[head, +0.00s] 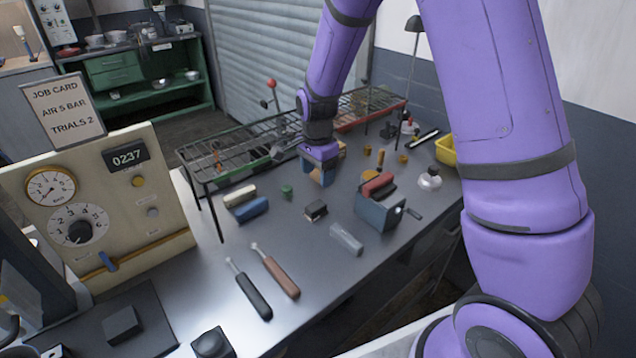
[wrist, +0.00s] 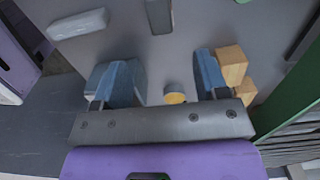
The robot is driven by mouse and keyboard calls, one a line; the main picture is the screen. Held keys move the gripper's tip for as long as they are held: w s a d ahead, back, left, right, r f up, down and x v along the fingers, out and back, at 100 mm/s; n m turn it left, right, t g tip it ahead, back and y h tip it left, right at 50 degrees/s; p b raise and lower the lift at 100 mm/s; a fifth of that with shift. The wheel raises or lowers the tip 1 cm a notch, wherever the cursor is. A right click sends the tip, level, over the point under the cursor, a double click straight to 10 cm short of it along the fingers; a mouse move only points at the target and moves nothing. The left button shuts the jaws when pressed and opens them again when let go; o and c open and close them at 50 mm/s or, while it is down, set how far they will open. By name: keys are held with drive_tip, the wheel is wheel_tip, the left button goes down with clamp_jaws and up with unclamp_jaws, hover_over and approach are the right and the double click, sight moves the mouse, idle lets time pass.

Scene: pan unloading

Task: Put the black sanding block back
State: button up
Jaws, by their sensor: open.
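A small black block (head: 315,209) with a pale lower edge, which looks like the sanding block, lies on the steel bench. It seems to show at the top of the wrist view (wrist: 159,14) as a dark bar. My gripper (head: 319,174) is just beyond it in the head view, with blue fingers apart. In the wrist view my gripper (wrist: 168,76) is empty, with a small yellow-topped piece (wrist: 175,98) seen between its fingers. Another dark bar (head: 385,192) is beside a red block (head: 378,182) on a blue-grey box (head: 376,212).
Wooden blocks (wrist: 232,65) are close beside one finger. A grey block (head: 346,239), a blue block (head: 252,210) and a small green piece (head: 287,191) lie around the black block. A wire rack (head: 235,155) stands behind. Two handled tools (head: 275,275) lie in front.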

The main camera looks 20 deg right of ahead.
drive_tip(key=s+d+r+n+t, duration=0.1)
drive_tip(key=s+d+r+n, duration=0.15)
drive_tip(key=s+r, duration=0.45)
drive_tip(key=s+d+r+n+t, duration=0.1)
drive_tip(key=s+r+n, duration=0.25)
drive_tip(key=r, duration=0.85)
drive_tip(key=s+d+r+n+t, duration=0.1)
drive_tip(key=s+r+n, duration=0.3)
drive_tip(key=s, duration=0.5)
drive_tip(key=s+d+r+n+t, duration=0.1)
drive_tip(key=s+r+n, duration=0.3)
drive_tip(key=s, duration=0.5)
drive_tip(key=shift+s+d+r+t, duration=0.15)
drive_tip(key=shift+s+d+t, duration=0.25)
drive_tip(key=shift+t, duration=0.2)
drive_tip(key=shift+c, duration=0.5)
